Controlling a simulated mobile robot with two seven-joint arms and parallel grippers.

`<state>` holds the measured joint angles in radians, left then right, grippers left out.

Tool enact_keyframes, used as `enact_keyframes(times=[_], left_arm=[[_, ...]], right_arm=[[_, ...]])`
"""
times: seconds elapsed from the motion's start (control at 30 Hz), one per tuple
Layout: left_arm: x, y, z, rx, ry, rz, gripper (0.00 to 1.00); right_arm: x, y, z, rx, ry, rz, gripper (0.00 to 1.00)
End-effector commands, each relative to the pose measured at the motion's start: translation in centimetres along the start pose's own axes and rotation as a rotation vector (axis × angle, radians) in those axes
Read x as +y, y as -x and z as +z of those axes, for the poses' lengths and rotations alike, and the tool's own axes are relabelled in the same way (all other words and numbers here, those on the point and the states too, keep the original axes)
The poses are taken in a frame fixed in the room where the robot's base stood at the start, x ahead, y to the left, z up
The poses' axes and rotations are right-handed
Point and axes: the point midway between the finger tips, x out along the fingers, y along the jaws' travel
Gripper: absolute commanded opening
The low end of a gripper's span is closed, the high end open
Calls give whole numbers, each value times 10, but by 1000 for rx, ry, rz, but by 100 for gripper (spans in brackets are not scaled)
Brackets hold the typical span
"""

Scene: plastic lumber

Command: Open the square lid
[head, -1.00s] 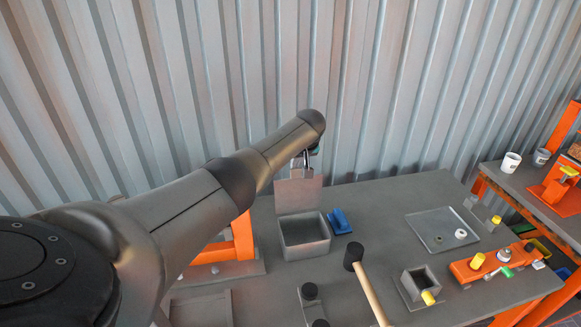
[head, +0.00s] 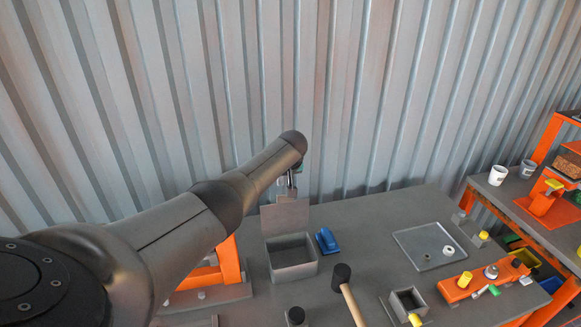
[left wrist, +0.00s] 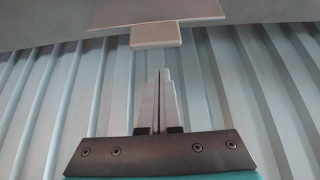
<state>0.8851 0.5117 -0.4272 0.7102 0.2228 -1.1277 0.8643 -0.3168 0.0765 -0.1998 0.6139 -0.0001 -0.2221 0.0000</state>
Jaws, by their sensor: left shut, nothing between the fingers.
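The square grey box (head: 293,270) stands on the workbench with its top open. Its square lid (head: 285,219) is raised upright along the back edge of the box, with a small tab (head: 287,198) on its upper edge. In the left wrist view the closed fingertips (left wrist: 160,74) are apart from the tab. My right gripper is out of view.
A blue object (head: 327,240) stands right of the box. A black-headed mallet (head: 342,277) lies in front. A flat tray (head: 428,246) and an orange holder (head: 465,287) are farther right. A corrugated metal wall (head: 350,110) rises behind the bench.

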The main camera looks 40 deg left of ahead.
Motion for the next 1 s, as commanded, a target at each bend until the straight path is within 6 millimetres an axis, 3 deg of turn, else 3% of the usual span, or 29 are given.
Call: enact_keyframes(times=[0.27, 0.5, 1.0], left_arm=[[-2, 26, 2, 1, -2, 1, 0], [-2, 50, 6, 0, -1, 1, 0], [-2, 95, 12, 0, 1, 0, 0]], right_arm=[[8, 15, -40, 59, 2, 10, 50], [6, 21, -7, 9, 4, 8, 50], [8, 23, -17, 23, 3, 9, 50]])
